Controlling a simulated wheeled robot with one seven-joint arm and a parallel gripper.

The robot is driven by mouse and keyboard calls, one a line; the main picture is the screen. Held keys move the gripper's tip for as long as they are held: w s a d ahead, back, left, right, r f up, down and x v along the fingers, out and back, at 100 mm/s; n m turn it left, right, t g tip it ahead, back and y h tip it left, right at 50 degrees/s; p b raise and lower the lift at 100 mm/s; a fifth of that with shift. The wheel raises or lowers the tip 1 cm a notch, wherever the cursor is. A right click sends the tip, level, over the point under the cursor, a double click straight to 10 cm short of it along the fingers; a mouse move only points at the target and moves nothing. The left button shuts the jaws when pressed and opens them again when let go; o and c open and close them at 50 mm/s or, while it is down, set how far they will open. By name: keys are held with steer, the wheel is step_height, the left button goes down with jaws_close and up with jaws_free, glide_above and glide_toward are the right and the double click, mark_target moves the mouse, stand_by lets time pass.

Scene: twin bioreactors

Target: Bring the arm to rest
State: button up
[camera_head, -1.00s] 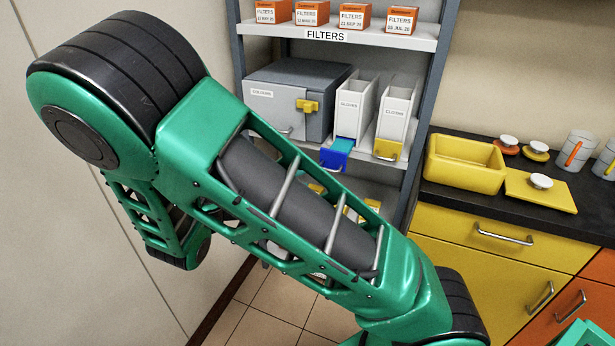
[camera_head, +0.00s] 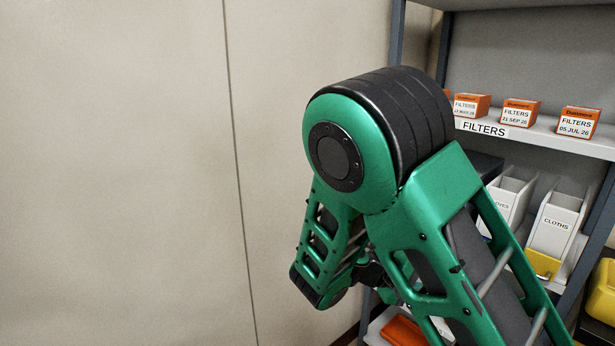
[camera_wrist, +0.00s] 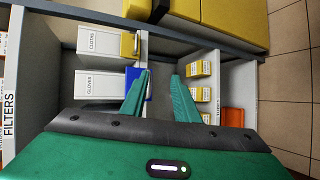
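My green and black arm (camera_head: 455,240) is raised and bent in the head view, with its big elbow joint in the middle of the picture. My gripper (camera_wrist: 162,74) shows in the wrist view with its two green fingers apart and nothing seen between them. It points at the shelf unit, near the white gloves bin (camera_wrist: 101,86) with its blue front and the white cloths bin (camera_wrist: 100,42) with its yellow front. The blue front lies partly behind one finger; I cannot tell whether they touch. In the head view the gripper's fingers cannot be made out.
A grey shelf unit (camera_head: 549,137) stands at the right with several orange filter boxes (camera_head: 577,121). Small yellow boxes (camera_wrist: 199,69) and an orange box (camera_wrist: 233,117) are on the shelf in the wrist view. A plain wall (camera_head: 120,170) fills the left.

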steer(key=s+d+m+g+y, duration=0.3)
steer(key=s+d+y, duration=0.15)
steer(key=d, duration=0.25)
steer(key=s+r+m+y, duration=0.2)
steer(key=s+m+y, duration=0.1)
steer(key=s, duration=0.7)
steer(key=s+r+m+t+y, duration=0.1)
steer(key=s+r+m+y, duration=0.1)
steer(key=s+y, duration=0.4)
steer(key=s+r, duration=0.1)
steer(key=s, duration=0.3)
steer(key=shift+d+m, duration=0.2)
steer(key=shift+m, duration=0.2)
steer(key=shift+w+f, duration=0.2)
steer(key=shift+w, duration=0.35)
